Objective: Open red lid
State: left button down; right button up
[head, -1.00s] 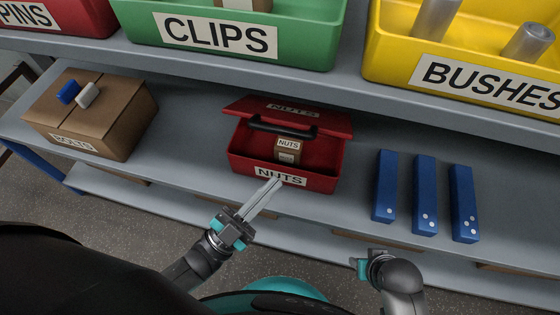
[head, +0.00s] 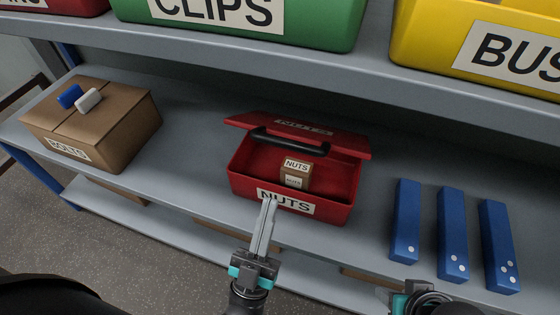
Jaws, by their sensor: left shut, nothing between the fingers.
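The red box labelled NUTS (head: 335,211) stands on the middle shelf. Its red lid (head: 345,143), with a black handle (head: 290,141), is swung up and back, so the inside shows. A small brown NUTS carton (head: 296,172) sits inside. My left gripper (head: 267,204) is shut and empty, its fingertips in front of the box's front label; I cannot tell whether they touch it. My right gripper (head: 400,296) is at the bottom edge, partly cut off, and its fingers do not show clearly.
A brown BOLTS box (head: 95,125) with a blue and a white item on top stands left. Three blue blocks (head: 453,235) stand right. Green CLIPS (head: 320,30) and yellow BUSHES (head: 430,40) bins are on the shelf above. Shelf between BOLTS and NUTS is clear.

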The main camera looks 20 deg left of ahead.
pick_arm(q)
jog(key=x, duration=0.8)
jog(key=shift+w+r, duration=0.15)
jog(key=shift+w, duration=0.15)
jog(key=shift+r, duration=0.15)
